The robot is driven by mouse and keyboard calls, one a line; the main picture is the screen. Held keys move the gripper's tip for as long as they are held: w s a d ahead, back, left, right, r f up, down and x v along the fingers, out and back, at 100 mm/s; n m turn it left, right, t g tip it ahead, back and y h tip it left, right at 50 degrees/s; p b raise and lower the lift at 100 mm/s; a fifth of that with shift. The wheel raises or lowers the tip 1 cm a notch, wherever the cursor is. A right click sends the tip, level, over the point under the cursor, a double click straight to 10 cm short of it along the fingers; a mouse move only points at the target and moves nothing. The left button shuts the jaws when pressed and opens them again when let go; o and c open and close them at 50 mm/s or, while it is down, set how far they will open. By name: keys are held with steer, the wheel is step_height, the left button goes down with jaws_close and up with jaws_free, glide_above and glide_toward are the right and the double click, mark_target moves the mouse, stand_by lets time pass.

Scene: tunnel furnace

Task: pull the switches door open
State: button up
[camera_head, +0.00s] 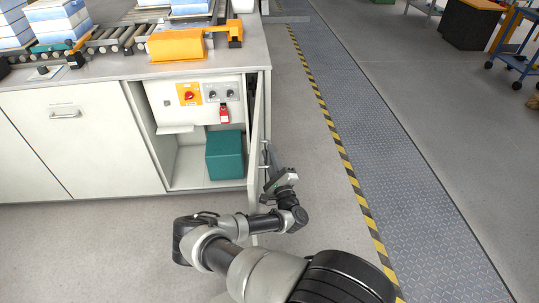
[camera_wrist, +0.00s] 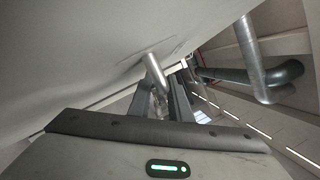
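The switches door (camera_head: 256,150) stands swung far out from the cabinet and shows nearly edge-on in the head view. Behind it the compartment is exposed, with a red rotary switch on a yellow plate (camera_head: 189,94) and dark knobs (camera_head: 221,95). My gripper (camera_head: 267,160) is at the door's outer right side. In the wrist view the pale door face (camera_wrist: 70,65) fills the upper left. A metal handle (camera_wrist: 152,66) reaches down to my two dark fingers (camera_wrist: 162,100), which stand apart. Whether they press on the handle is unclear.
A teal box (camera_head: 225,155) and a red tag (camera_head: 224,114) are in the compartment. A closed cabinet door (camera_head: 70,140) is to the left. A conveyor (camera_head: 110,40) and orange cover (camera_head: 177,46) stand on top. Floor right of the door is clear up to the striped line (camera_head: 335,140).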

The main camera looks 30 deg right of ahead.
steer(key=b+v, duration=0.1)
steer(key=v, duration=1.6)
steer(key=shift+s, duration=0.2)
steer(key=shift+a+f, duration=0.1)
steer(key=shift+a, duration=0.05)
